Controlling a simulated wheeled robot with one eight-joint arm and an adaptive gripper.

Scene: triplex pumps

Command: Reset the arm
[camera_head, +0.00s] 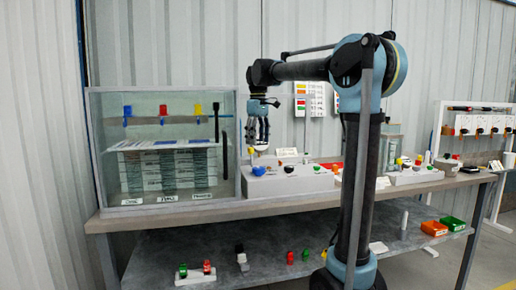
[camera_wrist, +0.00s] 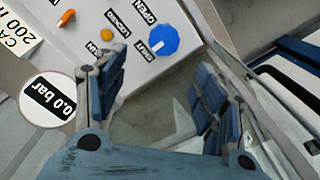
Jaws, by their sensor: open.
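My gripper (camera_head: 258,143) hangs from my raised arm, pointing down, in front of the back wall and just right of the glass tank. It is above the left end of the white control panel (camera_head: 290,183). In the wrist view my gripper (camera_wrist: 160,80) has its two blue-padded fingers spread apart with nothing between them.
The glass tank (camera_head: 93,150) stands on the workbench (camera_head: 150,222) close to the gripper's left. A gauge label reading 0.0 bar (camera_wrist: 49,99) lies left in the wrist view. Green (camera_head: 452,223) and orange (camera_head: 434,228) bins sit on the lower shelf.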

